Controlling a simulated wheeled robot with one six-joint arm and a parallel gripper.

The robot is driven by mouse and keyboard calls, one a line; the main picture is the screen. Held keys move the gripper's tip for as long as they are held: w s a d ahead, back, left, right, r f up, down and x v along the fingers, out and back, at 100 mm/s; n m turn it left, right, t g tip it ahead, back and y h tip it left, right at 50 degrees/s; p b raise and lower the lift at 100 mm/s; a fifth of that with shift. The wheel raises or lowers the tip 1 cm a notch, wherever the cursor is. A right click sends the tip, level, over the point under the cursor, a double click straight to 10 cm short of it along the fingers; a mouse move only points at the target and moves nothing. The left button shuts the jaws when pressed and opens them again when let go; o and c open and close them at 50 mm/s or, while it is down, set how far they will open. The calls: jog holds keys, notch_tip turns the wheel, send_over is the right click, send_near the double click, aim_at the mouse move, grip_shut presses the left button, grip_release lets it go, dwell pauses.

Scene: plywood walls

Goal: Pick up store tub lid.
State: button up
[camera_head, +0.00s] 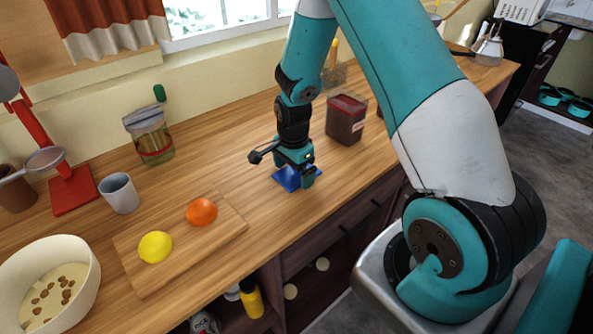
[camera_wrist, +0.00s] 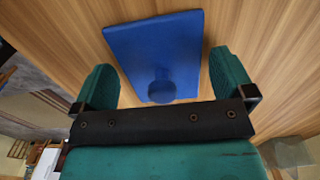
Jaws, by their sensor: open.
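The store tub lid is a flat blue rectangle (camera_wrist: 155,42) with a round knob, lying on the wooden counter in the wrist view. In the head view the lid (camera_head: 287,179) shows under my gripper, partly hidden by it. My gripper (camera_wrist: 167,85) is open, with one green finger on each side of the knob end of the lid. The fingers appear apart from the knob, and nothing is held. In the head view my gripper (camera_head: 300,175) is pointed down just over the lid.
A dark red tub (camera_head: 346,120) stands behind and right of my gripper. A cutting board (camera_head: 180,245) with a lemon (camera_head: 155,247) and an orange (camera_head: 202,212) lies to the left. A grey cup (camera_head: 119,193) and glass jar (camera_head: 151,140) stand farther back. The counter around the lid is clear.

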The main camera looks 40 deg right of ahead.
jog(key=c, duration=0.7)
